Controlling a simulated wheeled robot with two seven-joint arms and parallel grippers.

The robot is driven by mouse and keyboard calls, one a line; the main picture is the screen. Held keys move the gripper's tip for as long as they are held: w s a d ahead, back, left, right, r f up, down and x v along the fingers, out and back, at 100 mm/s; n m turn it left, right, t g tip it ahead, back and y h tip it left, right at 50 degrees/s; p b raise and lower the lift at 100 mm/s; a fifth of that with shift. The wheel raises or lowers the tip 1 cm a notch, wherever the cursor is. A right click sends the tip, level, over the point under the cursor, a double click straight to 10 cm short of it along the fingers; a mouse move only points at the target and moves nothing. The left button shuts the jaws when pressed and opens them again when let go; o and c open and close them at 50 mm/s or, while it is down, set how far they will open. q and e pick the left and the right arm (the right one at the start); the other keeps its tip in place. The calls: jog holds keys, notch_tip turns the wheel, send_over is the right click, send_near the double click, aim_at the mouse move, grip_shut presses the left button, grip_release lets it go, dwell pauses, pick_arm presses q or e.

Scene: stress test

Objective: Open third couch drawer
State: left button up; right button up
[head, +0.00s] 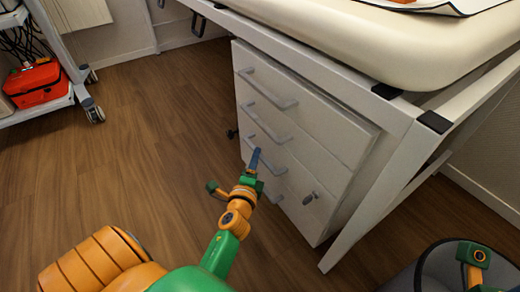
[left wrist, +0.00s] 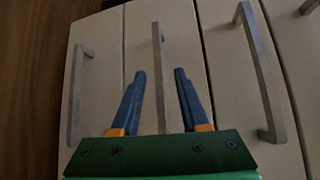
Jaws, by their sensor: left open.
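The white couch drawer unit (head: 342,137) stands under the couch, its drawers stacked and all looking shut, each with a grey bar handle. My left gripper (head: 254,160) is open in front of the lower drawers. In the left wrist view, with the floor side to the left, its blue fingertips (left wrist: 158,73) stand on either side of the third drawer's handle (left wrist: 158,45). Contact with the handle cannot be told. The bottom drawer's handle (left wrist: 79,90) is left of the fingers and the second drawer's handle (left wrist: 262,75) is right of them.
The couch's padded top (head: 360,40) overhangs the unit, with a slanting white frame leg (head: 370,195) at its right. A dark bin (head: 432,270) stands at lower right, behind part of my right arm. A trolley (head: 45,110) with a red-orange case (head: 35,83) is upper left. The wooden floor between is clear.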

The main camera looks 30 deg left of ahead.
pick_arm(q)
jog(key=x, duration=0.4)
jog(key=shift+b, duration=0.4)
grip_shut()
dwell(1.0)
